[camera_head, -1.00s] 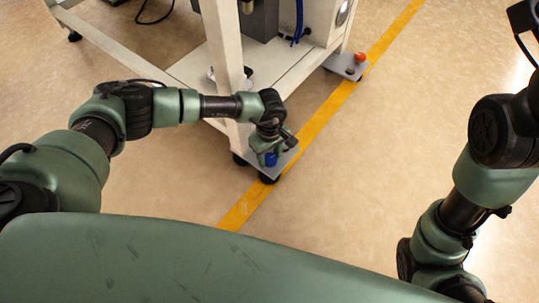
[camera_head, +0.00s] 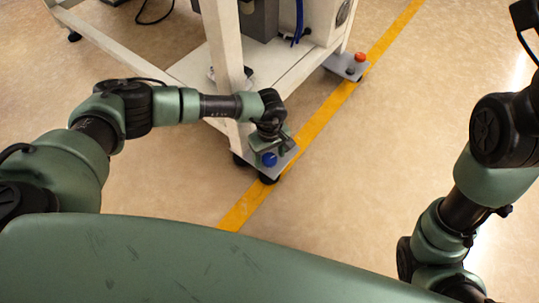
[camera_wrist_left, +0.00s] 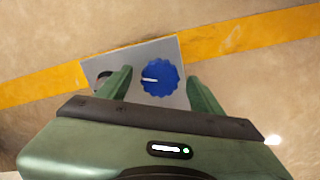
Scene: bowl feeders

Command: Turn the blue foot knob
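The blue foot knob (camera_head: 269,159) sits on a grey metal foot plate (camera_head: 287,163) at the bottom of the cart's near leg. In the left wrist view the blue knob (camera_wrist_left: 161,80) is round with a scalloped edge and a white pointer line that points left. My left gripper (camera_wrist_left: 160,85) is open, with one finger on each side of the knob; I see a gap on both sides. In the head view my left gripper (camera_head: 268,143) is just above and behind the knob. My right gripper is out of view.
The white cart frame (camera_head: 222,60) stands over the plate. A second foot plate with a red knob (camera_head: 360,57) is at the cart's far right foot. A yellow floor line (camera_head: 316,124) runs beneath. The floor to the right is clear.

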